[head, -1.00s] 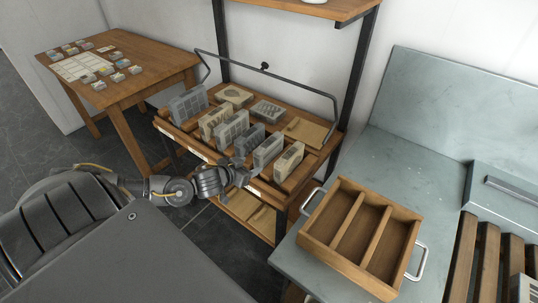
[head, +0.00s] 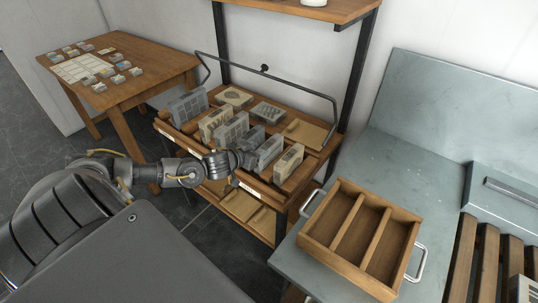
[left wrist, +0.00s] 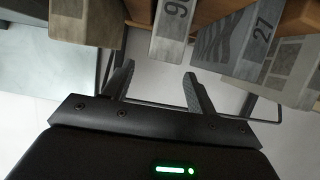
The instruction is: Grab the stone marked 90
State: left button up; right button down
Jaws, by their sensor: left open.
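In the left wrist view, a grey stone (left wrist: 172,30) shows a number starting with 9; its second digit is cut by the top edge. A darker stone (left wrist: 240,40) marked 27 stands beside it. In the head view the 9-stone seems to be the light grey slab (head: 269,150) near the right end of the row; no number is readable there. My left gripper (left wrist: 157,88) is open and empty, its fingers short of the 9-stone and pointing towards it. In the head view the gripper (head: 243,160) is at the rack's front edge. My right gripper is out of view.
Several other stones stand close together in the wooden rack (head: 312,160), with a dark metal bar (head: 300,83) behind them. A wooden tray (head: 335,262) with three empty compartments lies on the grey bench (head: 410,140). A table (head: 150,75) with small blocks stands at left.

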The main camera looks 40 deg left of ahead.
aim_at(269, 143)
pick_arm(q)
jog(key=shift+w, duration=0.4)
jog(key=p+x, duration=0.1)
jog(key=x, duration=0.3)
jog(key=shift+w+f, duration=0.15)
jog(key=shift+w, duration=0.1)
jog(key=shift+s, duration=0.1)
grip_shut()
dwell(0.7)
jog(key=shift+a, duration=0.1)
